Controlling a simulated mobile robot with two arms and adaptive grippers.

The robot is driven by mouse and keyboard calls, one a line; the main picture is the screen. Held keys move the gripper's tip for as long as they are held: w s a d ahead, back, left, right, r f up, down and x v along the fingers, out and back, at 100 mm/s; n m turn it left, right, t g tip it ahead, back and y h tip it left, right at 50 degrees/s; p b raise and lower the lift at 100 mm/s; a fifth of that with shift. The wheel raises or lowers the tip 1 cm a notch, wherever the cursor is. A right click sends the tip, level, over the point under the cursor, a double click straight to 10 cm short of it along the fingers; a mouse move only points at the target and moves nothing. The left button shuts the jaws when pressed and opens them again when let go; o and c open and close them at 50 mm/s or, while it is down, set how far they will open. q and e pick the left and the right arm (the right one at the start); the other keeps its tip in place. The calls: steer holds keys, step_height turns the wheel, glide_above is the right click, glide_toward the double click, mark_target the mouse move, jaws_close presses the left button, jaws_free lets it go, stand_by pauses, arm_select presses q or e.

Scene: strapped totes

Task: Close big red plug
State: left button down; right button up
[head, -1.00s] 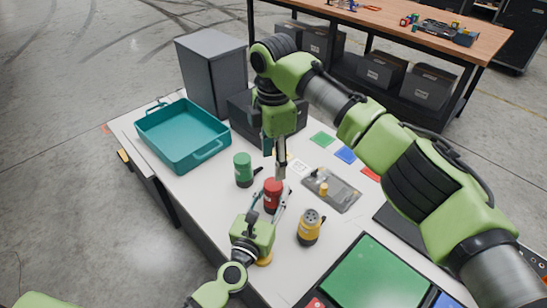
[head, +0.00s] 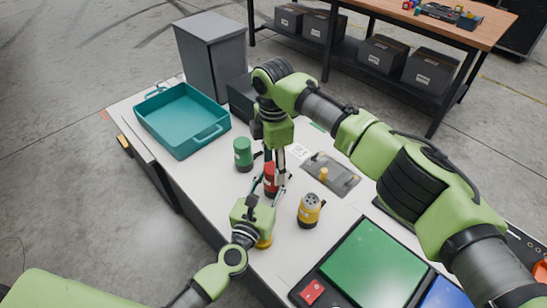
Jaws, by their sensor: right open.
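The big red plug (head: 270,180) stands upright on the white table, partly hidden by both grippers. My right gripper (head: 275,168) points straight down from above. It is open, with its fingers at the top of the red plug; whether they touch it cannot be told. My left gripper (head: 262,192) reaches in from the front, with its fingers on either side of the plug's lower part. Whether they press on it is unclear.
A green plug (head: 243,154) stands to the left, a yellow plug (head: 309,210) to the right. A grey plate (head: 333,182) lies behind the yellow plug. A teal tote (head: 156,104) and a grey box (head: 208,62) are at the back left. A green panel (head: 375,265) lies at front right.

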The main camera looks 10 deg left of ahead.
steer(key=c, duration=1.2)
steer(key=shift+o, duration=0.2)
steer(key=m, duration=0.7)
steer(key=shift+m, duration=0.4)
steer(key=m, duration=0.6)
steer(key=shift+m, duration=0.4)
steer(key=o, duration=1.3)
